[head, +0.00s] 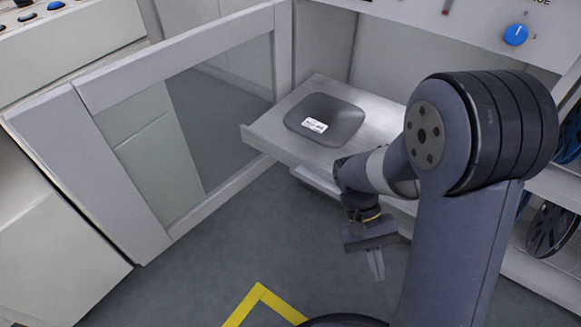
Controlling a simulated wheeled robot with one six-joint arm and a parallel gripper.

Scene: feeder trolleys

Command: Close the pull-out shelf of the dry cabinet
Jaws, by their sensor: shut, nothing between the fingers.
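The pull-out shelf (271,140) of the dry cabinet (326,42) sticks out from the cabinet's opening. A dark grey tray (349,118) with a small white label lies on it. The cabinet's glazed door (187,122) stands open to the left of the shelf. My gripper (377,277) is shut and empty, hanging below and in front of the shelf, to the right of its front left corner. My arm hides the right part of the shelf.
A blue knob (515,34) is on the panel above the opening. Blue and dark reels (551,229) stand on racks at the right. A yellow line (262,297) marks the grey floor, which is clear between the door and my arm.

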